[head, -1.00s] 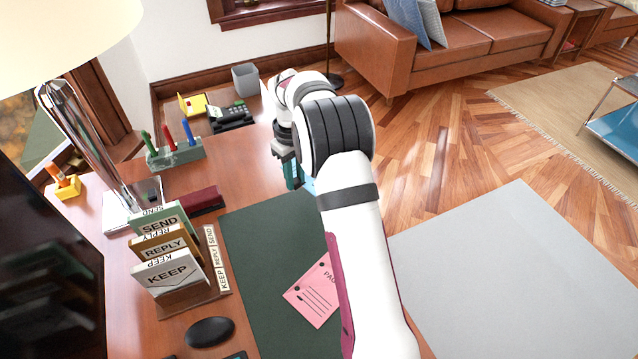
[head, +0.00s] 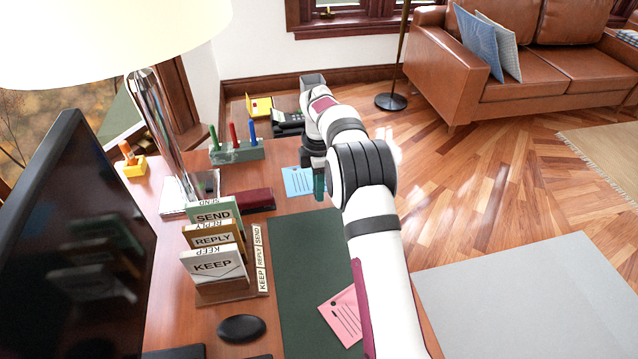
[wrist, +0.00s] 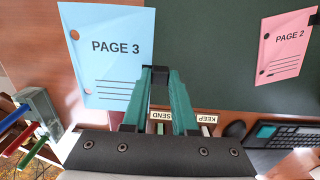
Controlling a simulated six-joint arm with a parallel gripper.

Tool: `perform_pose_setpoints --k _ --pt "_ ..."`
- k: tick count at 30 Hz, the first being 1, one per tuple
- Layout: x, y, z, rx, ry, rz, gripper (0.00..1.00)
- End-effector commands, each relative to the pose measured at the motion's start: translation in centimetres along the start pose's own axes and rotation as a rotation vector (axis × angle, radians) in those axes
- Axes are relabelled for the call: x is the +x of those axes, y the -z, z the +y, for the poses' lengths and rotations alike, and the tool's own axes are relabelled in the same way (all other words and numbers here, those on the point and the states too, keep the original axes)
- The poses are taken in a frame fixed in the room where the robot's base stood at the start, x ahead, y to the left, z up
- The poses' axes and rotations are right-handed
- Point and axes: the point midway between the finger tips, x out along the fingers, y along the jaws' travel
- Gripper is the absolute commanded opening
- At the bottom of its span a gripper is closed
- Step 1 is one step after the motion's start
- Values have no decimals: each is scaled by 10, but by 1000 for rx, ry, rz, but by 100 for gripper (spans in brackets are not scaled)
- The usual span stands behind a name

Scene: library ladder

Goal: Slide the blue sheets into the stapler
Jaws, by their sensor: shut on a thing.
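A blue sheet (head: 297,181) marked PAGE 3 shows left of my gripper (head: 319,188) in the head view. In the wrist view the blue sheet (wrist: 112,58) is flat and broad, with two punched holes near its left edge. My gripper's teal fingers (wrist: 159,76) converge at its right edge, shut on it; how many sheets are held I cannot tell. A long dark red object (head: 256,201), possibly the stapler, lies left of the sheet beside the lamp base. I cannot make out its mouth, and I cannot identify it in the wrist view.
A pink sheet (head: 343,318) lies at the dark green mat's (head: 310,262) near end. A letter rack (head: 232,290), pen holder (head: 237,151), lamp (head: 160,125) and monitor (head: 75,240) stand on the left. The mat's middle is clear.

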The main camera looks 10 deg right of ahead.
Motion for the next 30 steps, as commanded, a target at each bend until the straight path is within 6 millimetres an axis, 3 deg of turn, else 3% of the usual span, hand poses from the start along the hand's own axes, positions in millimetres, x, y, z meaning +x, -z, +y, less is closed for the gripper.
perform_pose_setpoints --k 14,30 --pt "41 0 0 1 0 0 0" --pt "84 14 0 1 0 -1 0"
